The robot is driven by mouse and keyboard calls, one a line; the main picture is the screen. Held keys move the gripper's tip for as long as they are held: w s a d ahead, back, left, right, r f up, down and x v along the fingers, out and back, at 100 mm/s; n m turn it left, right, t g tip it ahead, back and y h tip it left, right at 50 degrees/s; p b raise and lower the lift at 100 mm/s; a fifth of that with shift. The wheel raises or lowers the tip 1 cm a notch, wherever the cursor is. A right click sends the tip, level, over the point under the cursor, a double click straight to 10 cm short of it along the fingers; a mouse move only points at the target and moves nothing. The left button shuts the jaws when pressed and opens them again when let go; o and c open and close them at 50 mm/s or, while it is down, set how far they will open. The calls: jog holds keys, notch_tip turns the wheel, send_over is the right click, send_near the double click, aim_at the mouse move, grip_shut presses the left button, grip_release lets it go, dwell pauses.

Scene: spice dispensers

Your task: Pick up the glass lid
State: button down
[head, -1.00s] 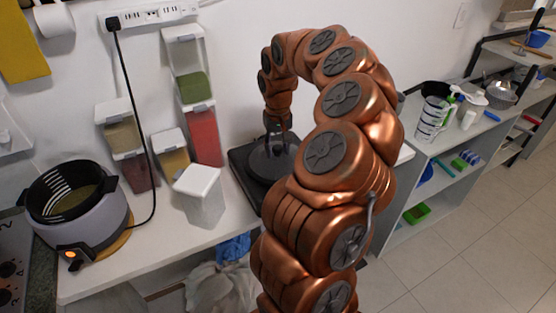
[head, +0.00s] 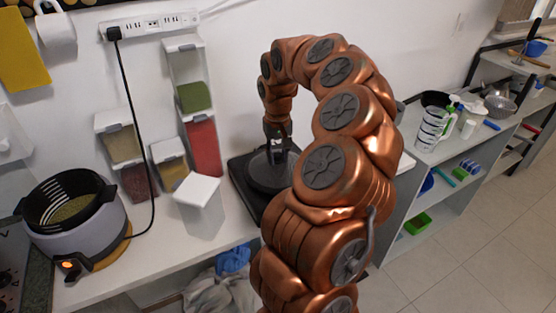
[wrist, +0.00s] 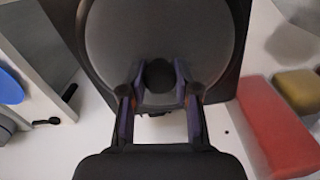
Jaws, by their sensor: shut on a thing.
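The glass lid (wrist: 160,35) looks dark grey and round, with a dark round knob (wrist: 158,75) in the middle. It also shows in the head view (head: 262,178), on a black square hot plate (head: 241,178) on the counter. My gripper (wrist: 158,80) is shut on the knob, with one finger on each side of it. In the head view my gripper (head: 277,155) points down over the lid, and my arm hides the lid's right part. I cannot tell whether the lid is clear of what is under it.
Spice dispensers with red (head: 204,148), green and yellow contents stand at the wall left of the hot plate. A white-lidded container (head: 200,207) stands near the counter's front. A grey cooker (head: 76,222) is at far left. A shelf (head: 440,150) with cups is at right.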

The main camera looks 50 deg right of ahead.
notch_tip(320, 180, up, 2)
jog(key=shift+w+d+r+b, duration=0.1)
jog(key=shift+b, duration=0.3)
jog(key=shift+r, duration=0.15)
jog(key=s+a+r+b, duration=0.1)
jog(key=s+a+b, duration=0.4)
jog(key=s+a, duration=0.5)
jog(key=shift+s+a+r, duration=0.15)
jog(key=shift+s+r, duration=0.1)
jog(key=shift+s, duration=0.95)
